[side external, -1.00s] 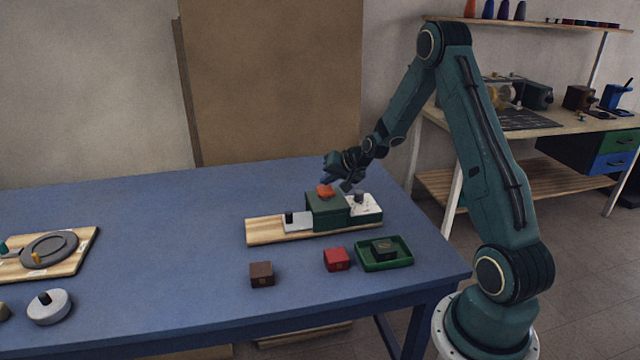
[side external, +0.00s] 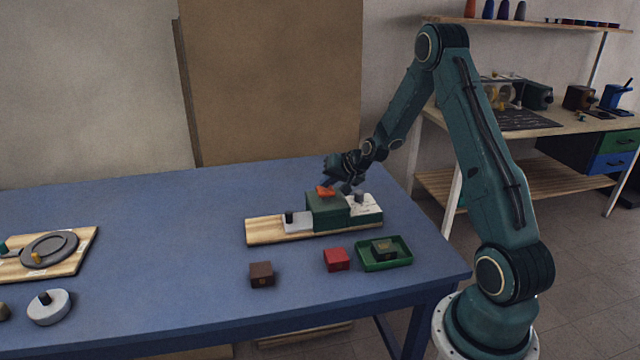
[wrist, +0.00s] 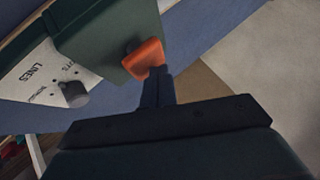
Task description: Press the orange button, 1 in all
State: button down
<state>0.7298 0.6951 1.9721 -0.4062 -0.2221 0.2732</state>
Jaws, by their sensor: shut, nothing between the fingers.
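The orange button (side external: 326,190) sits on top of a dark green box (side external: 327,212), which stands on a wooden board (side external: 262,230) on the blue table. My gripper (side external: 331,184) is shut and empty, its fingers angled down right at the button. In the wrist view the shut fingertips (wrist: 156,76) meet or overlap the lower edge of the orange button (wrist: 146,57). I cannot tell whether they touch it or how far the button is pushed in. Part of the button is hidden by the fingers.
A white panel with a grey knob (wrist: 75,94) adjoins the green box. A red cube (side external: 336,260), a brown cube (side external: 261,274) and a green tray (side external: 399,262) holding a dark green cube lie in front.

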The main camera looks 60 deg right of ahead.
aim_at(328, 190)
jog(key=shift+f, duration=0.8)
dwell(1.0)
jog(key=shift+r, duration=1.3)
jog(key=shift+r, duration=0.15)
jog(key=shift+r, duration=2.4)
jog(key=shift+a, duration=0.1)
